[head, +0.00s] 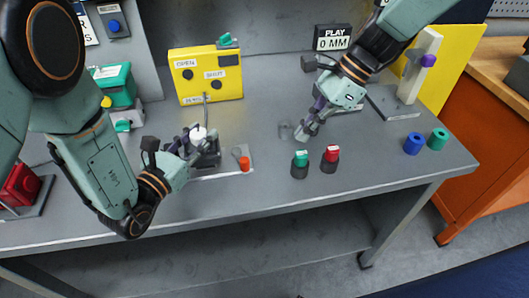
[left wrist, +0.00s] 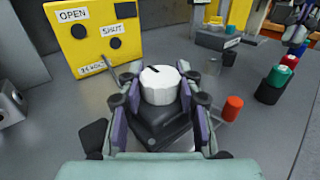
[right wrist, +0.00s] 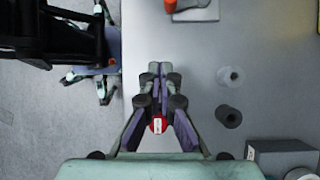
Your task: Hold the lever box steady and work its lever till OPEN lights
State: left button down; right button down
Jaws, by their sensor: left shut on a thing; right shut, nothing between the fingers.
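A dark box (left wrist: 160,130) with a white round knob (left wrist: 162,85) on top sits on the bench and also shows in the head view (head: 208,158). My left gripper (head: 190,143) is shut on the dark box, with a finger on each side below and beside the knob; the exact contact is partly hidden. A yellow panel (head: 205,75) behind it carries OPEN and SHUT labels beside round lamps, which look dark. A thin grey rod or cable (left wrist: 109,70) stands between the panel and the box. My right gripper (head: 308,128) is shut and empty above the bench, right of the box.
An orange cylinder (head: 244,164) stands just right of the dark box. Green-topped (head: 300,165) and red-topped (head: 330,160) posts stand near my right gripper. Blue (head: 413,144) and green (head: 438,139) cylinders stand at the right. The bench front between box and posts is mostly clear.

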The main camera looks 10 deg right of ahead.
aim_at(240, 156)
jog(key=a+f+y, duration=0.1)
jog(key=f, duration=0.1)
jog(key=a+f, duration=0.2)
jog(key=f, duration=0.1)
jog(key=a+f+t+y, duration=0.1)
jog(key=a+f, duration=0.1)
jog(key=shift+w+a+f+y, duration=0.25)
jog(key=shift+w+f+y, duration=0.05)
jog(key=shift+w+f, duration=0.1)
jog(key=shift+a+r, duration=0.1)
jog(key=shift+a, duration=1)
jog(key=shift+w+a, duration=0.1)
jog(key=shift+a, duration=0.6)
